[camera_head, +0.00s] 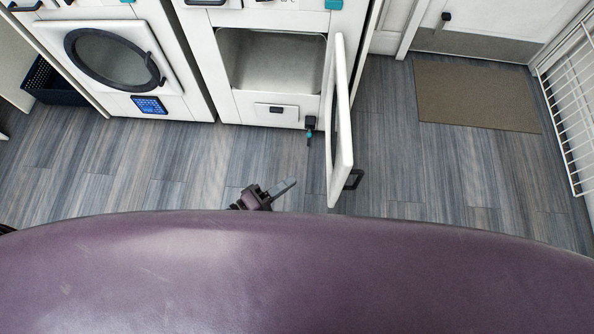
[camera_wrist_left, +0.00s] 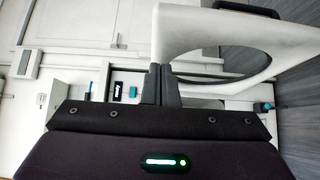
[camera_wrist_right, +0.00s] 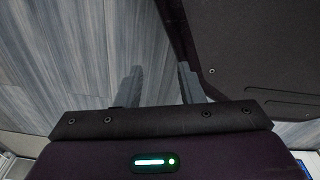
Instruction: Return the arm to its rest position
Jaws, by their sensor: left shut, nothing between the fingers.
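My left gripper (camera_head: 288,185) shows just beyond my purple body in the head view, a little left of the open white door (camera_head: 341,125). Its fingers point to the right, toward the door's lower part; a gap shows between them and the door in that view. In the left wrist view the two dark fingers (camera_wrist_left: 160,82) lie close together, shut and empty, with the door's white frame behind them. My right gripper is hidden in the head view. In the right wrist view its fingers (camera_wrist_right: 159,82) stand apart with nothing between them, above the floor.
The open door belongs to a white appliance (camera_head: 226,105) with an empty grey cavity. A front-loading machine (camera_head: 185,95) with a round door stands to its left. A dark basket (camera_head: 62,85), a brown mat (camera_head: 472,95) and a white rack (camera_head: 572,120) lie around clear plank floor.

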